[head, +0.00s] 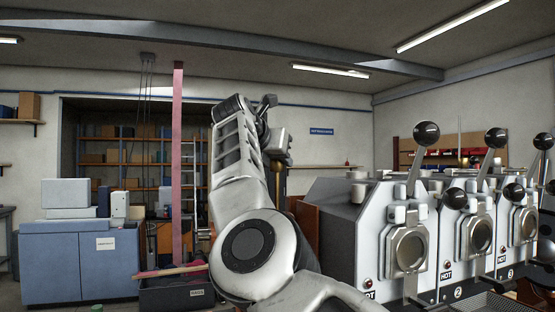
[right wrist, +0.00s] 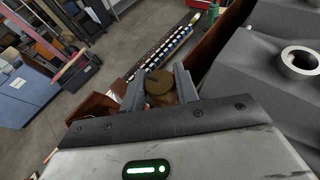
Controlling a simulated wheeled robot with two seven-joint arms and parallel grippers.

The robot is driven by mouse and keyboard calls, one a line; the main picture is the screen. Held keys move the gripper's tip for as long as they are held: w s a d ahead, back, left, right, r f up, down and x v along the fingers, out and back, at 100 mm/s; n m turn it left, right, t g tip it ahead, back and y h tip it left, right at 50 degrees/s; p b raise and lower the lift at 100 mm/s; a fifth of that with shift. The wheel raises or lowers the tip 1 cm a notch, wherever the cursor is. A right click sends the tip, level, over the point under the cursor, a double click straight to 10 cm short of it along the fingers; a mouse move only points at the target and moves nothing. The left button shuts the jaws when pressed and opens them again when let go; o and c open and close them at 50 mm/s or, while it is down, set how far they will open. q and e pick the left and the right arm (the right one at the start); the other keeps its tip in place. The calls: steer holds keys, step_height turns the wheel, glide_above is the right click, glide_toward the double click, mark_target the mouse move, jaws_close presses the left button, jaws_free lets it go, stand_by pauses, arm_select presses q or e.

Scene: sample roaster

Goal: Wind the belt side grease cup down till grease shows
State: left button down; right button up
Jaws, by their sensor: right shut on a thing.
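A round brass cap (right wrist: 159,82), which looks like the grease cup, sits between the two grey fingers of my right gripper (right wrist: 158,92) in the right wrist view. The fingers are shut on its sides, and its flat top faces the camera. In the head view my right gripper (head: 277,152) is raised beside the left end of the roaster, partly hidden by my own arm. A brass-coloured upright piece (head: 278,183) shows just below it. I cannot make out any grease. My left gripper is not in view.
The roaster (head: 345,200), with several black-knobbed levers, stands close on the right. Open floor (right wrist: 95,85) shows on the left in the right wrist view.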

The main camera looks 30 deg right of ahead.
steer(key=shift+r+m+g+h, duration=0.1)
steer(key=shift+m+g+h, duration=0.2)
steer(key=shift+m+g, duration=0.25)
steer(key=shift+m+g, duration=0.25)
steer(key=o, duration=1)
steer(key=shift+c, duration=0.2)
steer(key=shift+a, duration=0.1)
steer(key=v, duration=1.5)
steer(key=shift+a, duration=0.45)
